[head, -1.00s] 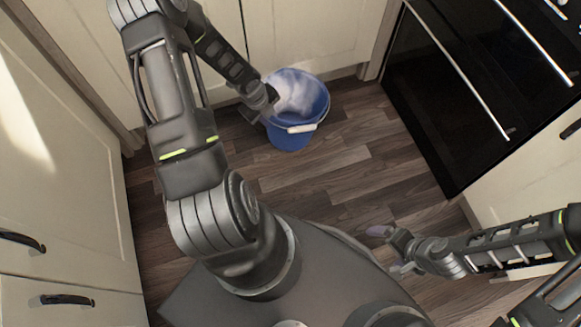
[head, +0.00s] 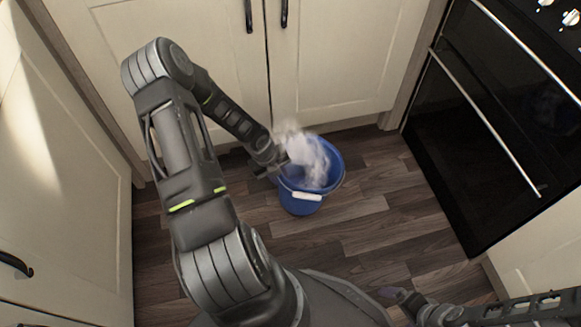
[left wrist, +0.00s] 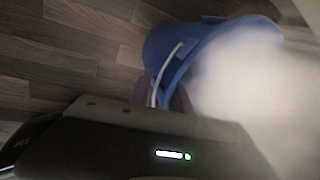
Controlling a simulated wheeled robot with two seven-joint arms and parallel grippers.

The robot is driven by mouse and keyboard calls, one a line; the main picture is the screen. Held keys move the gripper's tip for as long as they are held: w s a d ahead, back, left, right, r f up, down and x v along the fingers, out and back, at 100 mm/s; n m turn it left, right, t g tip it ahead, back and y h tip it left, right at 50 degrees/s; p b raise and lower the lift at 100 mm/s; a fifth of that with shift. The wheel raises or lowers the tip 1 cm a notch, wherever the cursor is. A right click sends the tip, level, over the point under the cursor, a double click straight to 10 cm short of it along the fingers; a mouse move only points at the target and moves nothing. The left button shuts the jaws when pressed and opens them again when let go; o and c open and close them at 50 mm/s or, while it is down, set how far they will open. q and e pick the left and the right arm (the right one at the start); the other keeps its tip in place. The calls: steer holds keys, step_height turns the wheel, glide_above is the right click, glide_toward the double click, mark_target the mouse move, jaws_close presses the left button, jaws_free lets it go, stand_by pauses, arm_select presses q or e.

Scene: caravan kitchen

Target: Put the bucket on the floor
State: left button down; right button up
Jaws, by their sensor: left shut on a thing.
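The blue bucket (head: 301,203) is low in front of the cream cupboard doors, upright or nearly so. Its white handle grip (head: 307,196) hangs at the front side. White foam or steam shows in its mouth and above the rim. My left gripper (head: 278,168) is shut on the bucket's left rim. In the left wrist view the bucket (left wrist: 172,48) is blurred, close to the jaws, with white haze over it. I cannot tell whether its base touches the floor (head: 370,222). My right gripper (head: 400,300) is at the bottom right, away from the bucket; its jaws are unclear.
Cream cupboards (head: 350,60) stand behind the bucket and another cupboard (head: 65,200) stands at the left. A black oven (head: 480,130) is at the right. Bare wooden floor lies in front and to the right of the bucket.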

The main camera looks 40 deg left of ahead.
arm_select(q)
steer(key=w+d+r+n+y, duration=0.1)
steer(key=w+d+r+n, duration=0.35)
steer(key=r, duration=0.35)
steer(key=w+d+r+n+y, duration=0.1)
steer(key=w+d+r+n, duration=0.35)
steer(key=r, duration=0.35)
steer(key=d+r+n+g+y, duration=0.1)
steer(key=d+r+n+y, duration=0.1)
steer(key=d+r+n, duration=0.6)
steer(key=d+v, duration=0.2)
steer(key=v, duration=0.8)
steer(key=shift+w, duration=0.4)
steer(key=shift+d+f, duration=0.1)
steer(key=shift+d, duration=0.05)
arm_select(e)
steer(key=shift+c, duration=0.2)
